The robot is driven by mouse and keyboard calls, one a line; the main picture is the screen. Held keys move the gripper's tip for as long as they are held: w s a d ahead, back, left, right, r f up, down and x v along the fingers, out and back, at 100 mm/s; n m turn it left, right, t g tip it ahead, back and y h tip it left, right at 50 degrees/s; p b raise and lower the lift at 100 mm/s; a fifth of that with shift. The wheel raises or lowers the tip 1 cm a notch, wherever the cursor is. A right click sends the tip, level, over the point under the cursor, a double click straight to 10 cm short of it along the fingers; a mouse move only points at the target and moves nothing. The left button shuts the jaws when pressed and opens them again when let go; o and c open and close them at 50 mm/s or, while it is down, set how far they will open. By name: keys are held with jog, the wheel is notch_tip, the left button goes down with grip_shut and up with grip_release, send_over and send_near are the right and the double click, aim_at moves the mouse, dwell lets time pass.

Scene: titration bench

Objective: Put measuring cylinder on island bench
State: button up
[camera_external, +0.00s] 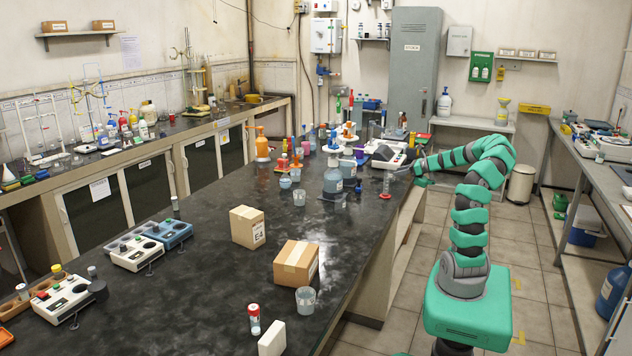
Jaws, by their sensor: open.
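A slim clear cylinder with a red base (386,195), which looks like the measuring cylinder, stands upright on the right side of the black-topped island bench (200,270). My gripper (403,169) is open at the bench's right edge. It is just to the right of the cylinder's upper part and appears apart from it. The fingers are small in this view, and the exact gap to the cylinder is hard to tell.
Bottles and beakers crowd the bench left of and behind my gripper, including a large grey-blue bottle (333,178). Two cardboard boxes (297,262) (246,226) and a beaker (305,299) stand nearer. Dark bench top between the boxes and the left devices (137,252) is clear.

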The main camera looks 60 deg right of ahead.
jog(key=shift+v, duration=1.5)
jog(key=w+a+r+n+g, duration=0.3)
jog(key=w+a+r+n, duration=1.45)
jog(key=a+n, duration=0.3)
jog(key=s+a+r+n+t, duration=0.2)
jog(key=a+r+n, duration=0.5)
jog(key=a+r, duration=0.4)
jog(key=s+a+r+n+t, duration=0.2)
jog(key=a+r+n, duration=0.6)
jog(key=a+r, duration=0.4)
jog(key=a, duration=0.2)
jog(key=shift+a+r+t, duration=0.25)
jog(key=shift+a+t, duration=0.05)
jog(key=shift+t, duration=0.1)
jog(key=shift+s+n, duration=0.1)
jog(key=shift+n, duration=0.15)
